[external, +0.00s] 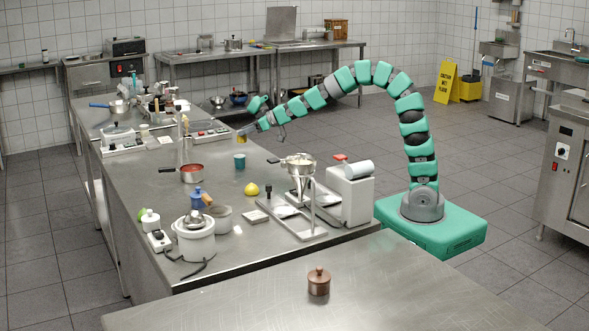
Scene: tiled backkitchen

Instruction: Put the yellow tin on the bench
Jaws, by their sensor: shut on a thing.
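My gripper (248,131) is at the end of my green arm, which reaches left across the steel bench (215,240). It is shut on a small yellow tin (241,139), seen partly behind the fingers. The tin appears tilted, and I cannot tell whether it touches the bench top.
A teal cup (239,162) and a rounded yellow thing (252,190) stand on the bench nearer the camera. A red-filled pan (192,173) is to the left. A funnel stand (301,185) and white box (350,195) are to the right. Bare steel lies between them.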

